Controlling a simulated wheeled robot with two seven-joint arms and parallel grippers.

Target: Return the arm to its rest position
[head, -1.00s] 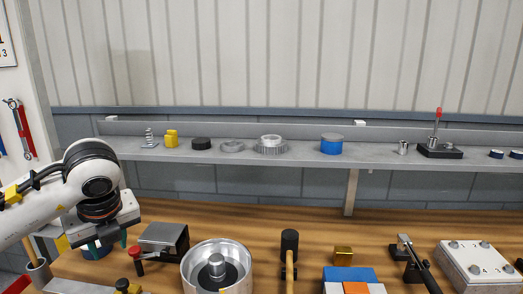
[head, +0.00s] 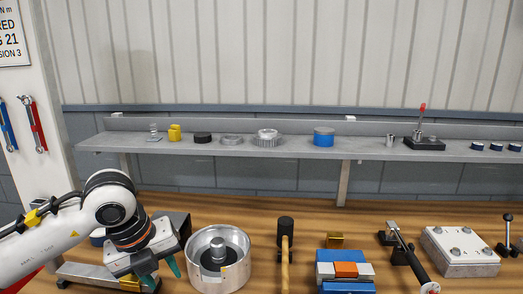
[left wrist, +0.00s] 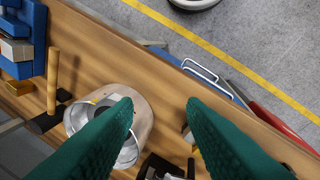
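My left arm (head: 60,240) comes in from the left in the head view and is bent at a black-jointed wrist. My left gripper (head: 162,274) hangs low over the wooden bench, just left of the silver metal bowl. Its green fingers point down and stand apart. In the left wrist view the two fingers of the left gripper (left wrist: 160,112) are spread with nothing held between them. My right arm and right gripper do not show in either view.
A silver bowl (head: 202,273) with a central hub stands right of the gripper. A black-headed mallet (head: 286,232), a blue block set (head: 340,283) and a grey plate (head: 459,254) lie farther right. A shelf (head: 215,152) with small parts runs behind. The wrist view shows grey floor (left wrist: 265,45) beyond the bench edge.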

